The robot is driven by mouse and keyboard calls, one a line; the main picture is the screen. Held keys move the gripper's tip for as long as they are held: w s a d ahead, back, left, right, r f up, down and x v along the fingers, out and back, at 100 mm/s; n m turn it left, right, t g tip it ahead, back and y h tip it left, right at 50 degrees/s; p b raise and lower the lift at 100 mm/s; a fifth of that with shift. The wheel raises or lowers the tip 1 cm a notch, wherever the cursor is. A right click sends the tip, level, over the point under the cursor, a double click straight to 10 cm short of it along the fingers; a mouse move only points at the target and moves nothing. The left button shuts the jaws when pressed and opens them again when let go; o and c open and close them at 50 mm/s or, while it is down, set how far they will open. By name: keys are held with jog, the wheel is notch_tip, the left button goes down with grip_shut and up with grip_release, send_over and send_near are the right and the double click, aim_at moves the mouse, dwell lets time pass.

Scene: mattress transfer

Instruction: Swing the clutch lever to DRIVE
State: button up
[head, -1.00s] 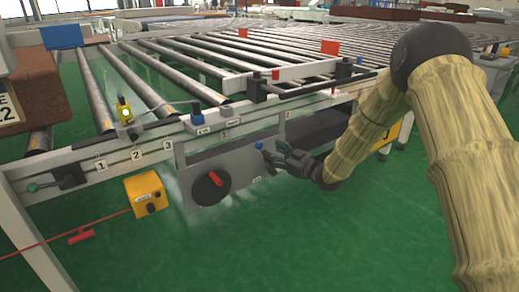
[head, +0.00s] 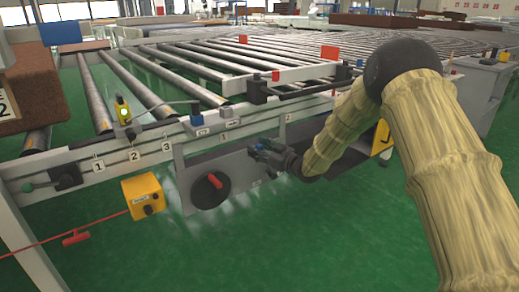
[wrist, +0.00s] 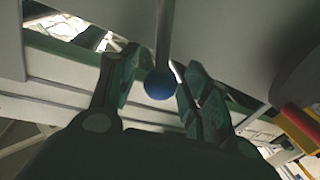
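The lever, taken as the clutch lever, has a blue ball knob (wrist: 160,84) on a grey rod in the wrist view. The rod runs up from the ball toward the top of that picture. My gripper (wrist: 158,88) is open, with one dark finger on each side of the ball. A small gap shows on the left; the right finger is very near the ball, and I cannot tell if it touches. In the head view my gripper (head: 259,150) is at the conveyor's front panel and largely hides the knob. The lever's DRIVE marking is not readable.
A black disc with a red handle (head: 215,181) sits on the panel left of my gripper. A yellow box (head: 143,195) hangs farther left, by a red cord. The roller conveyor (head: 200,62) lies above and behind. Green floor (head: 290,245) is clear in front.

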grip_shut()
jog(key=shift+d+r, duration=0.1)
